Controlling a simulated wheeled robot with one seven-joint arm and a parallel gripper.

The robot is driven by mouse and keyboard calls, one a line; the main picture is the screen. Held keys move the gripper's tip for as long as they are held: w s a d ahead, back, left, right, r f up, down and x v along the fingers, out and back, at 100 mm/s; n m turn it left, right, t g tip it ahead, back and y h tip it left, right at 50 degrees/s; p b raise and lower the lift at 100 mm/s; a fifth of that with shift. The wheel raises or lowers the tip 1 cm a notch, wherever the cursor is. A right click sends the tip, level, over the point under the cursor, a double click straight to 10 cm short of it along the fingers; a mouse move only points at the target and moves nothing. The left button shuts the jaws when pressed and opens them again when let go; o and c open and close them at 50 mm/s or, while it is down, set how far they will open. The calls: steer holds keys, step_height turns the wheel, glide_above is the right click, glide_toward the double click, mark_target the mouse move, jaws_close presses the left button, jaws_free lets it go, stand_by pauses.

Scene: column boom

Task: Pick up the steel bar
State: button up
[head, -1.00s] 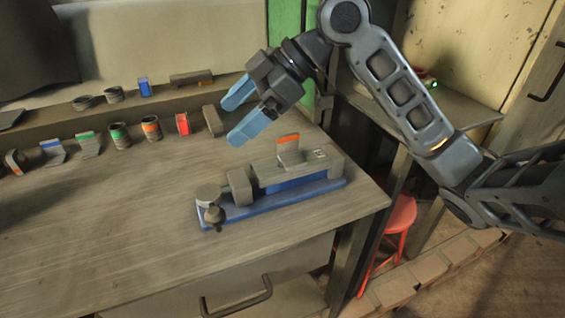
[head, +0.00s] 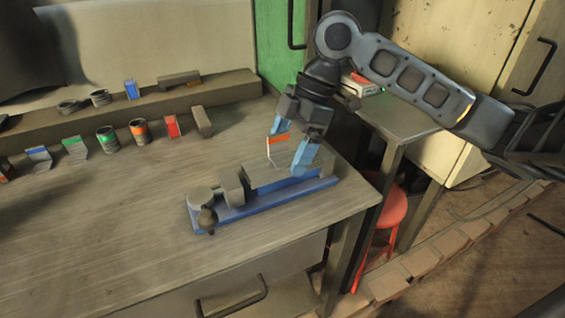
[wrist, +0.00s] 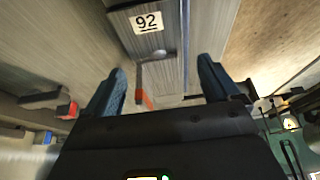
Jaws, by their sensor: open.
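My gripper (head: 291,146) is open above the right part of a blue-based vise (head: 262,207), fingers pointing down. A thin angled grey piece with an orange end (head: 277,146) stands on the vise, between or just beside the fingers, with no clear contact. In the wrist view the orange-ended piece (wrist: 144,85) lies between the two blue fingers (wrist: 160,68), nearer the left one. A plain grey bar (head: 202,121) lies on the bench at the back, and a darker bar (head: 179,80) on the raised ledge. I cannot tell which piece is the steel bar.
Several colour-banded cylinders and brackets stand in a row on the bench (head: 120,215), beside a red block (head: 171,126). A red stool (head: 386,212) is on the floor at right. The bench's front left is clear.

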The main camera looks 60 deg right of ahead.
steer(key=shift+x, duration=0.75)
steer(key=shift+c, duration=0.2)
steer(key=c, duration=1.4)
steer(key=shift+c, duration=0.2)
steer(key=shift+r, duration=0.1)
steer(key=shift+r, duration=0.55)
step_height(320, 180, up, 3)
steer(key=shift+f, duration=0.15)
steer(key=s+d+r+b, duration=0.1)
steer(key=s+d+r, duration=0.2)
steer(key=s+r, duration=0.4)
steer(key=s, duration=0.4)
steer(key=shift+d, duration=0.2)
